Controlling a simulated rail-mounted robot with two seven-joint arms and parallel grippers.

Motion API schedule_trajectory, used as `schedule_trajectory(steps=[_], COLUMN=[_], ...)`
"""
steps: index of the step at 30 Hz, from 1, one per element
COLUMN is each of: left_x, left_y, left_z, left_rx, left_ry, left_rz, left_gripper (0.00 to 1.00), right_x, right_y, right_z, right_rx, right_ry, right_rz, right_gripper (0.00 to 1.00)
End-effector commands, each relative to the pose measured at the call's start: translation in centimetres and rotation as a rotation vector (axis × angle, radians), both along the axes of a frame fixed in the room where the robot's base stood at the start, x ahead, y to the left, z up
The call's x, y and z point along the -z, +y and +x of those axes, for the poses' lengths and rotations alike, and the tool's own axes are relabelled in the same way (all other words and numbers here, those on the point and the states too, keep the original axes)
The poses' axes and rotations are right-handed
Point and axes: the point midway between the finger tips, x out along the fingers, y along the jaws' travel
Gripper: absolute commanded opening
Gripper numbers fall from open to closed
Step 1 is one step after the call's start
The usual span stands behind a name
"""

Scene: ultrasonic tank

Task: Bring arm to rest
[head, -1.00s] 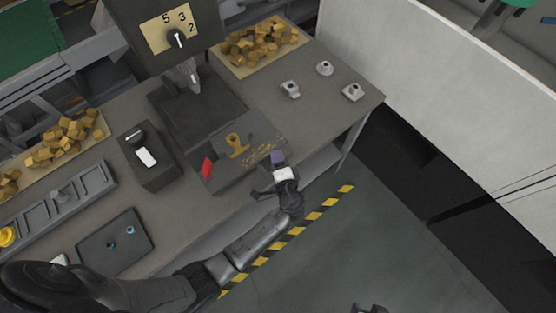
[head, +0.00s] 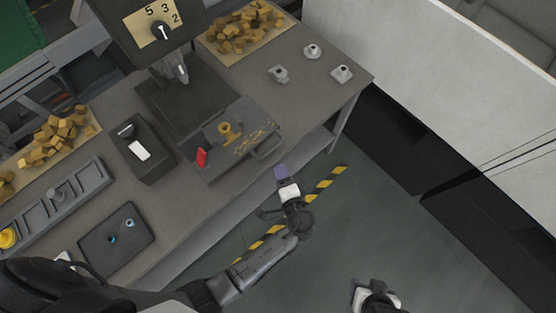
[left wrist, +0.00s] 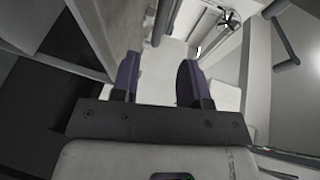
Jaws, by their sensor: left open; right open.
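My left gripper (head: 281,173) is open with nothing seen between its purple fingers. A machine with a numbered dial (head: 162,32) stands at the back of the table.
Yellow blocks lie in heaps. Open floor (head: 385,225) lies in front, with a striped line.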

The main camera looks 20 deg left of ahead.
Motion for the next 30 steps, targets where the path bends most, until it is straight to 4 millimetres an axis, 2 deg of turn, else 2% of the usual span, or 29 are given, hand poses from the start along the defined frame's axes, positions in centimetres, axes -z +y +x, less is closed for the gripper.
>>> schedule_trajectory(steps=[7, 25, 30], left_x=[-0.2, -0.2, 1.7], left_y=[-0.7, -0.5, -0.2], left_z=[-0.7, -0.8, -1.8], left_rx=[0.0, -0.01, -0.084], left_ry=[0.0, 0.008, 0.096], left_rz=[-0.001, 0.007, -0.128], left_gripper=[0.41, 0.41, 0.41], right_x=[-0.1, -0.1, -0.1], right_y=[0.2, 0.2, 0.0], right_z=[0.0, 0.0, 0.0], right_rx=[0.004, 0.004, 0.0], right_ry=[0.0, 0.0, 0.0], right_rz=[0.005, 0.006, 0.0], right_gripper=[0.6, 0.6, 0.6])
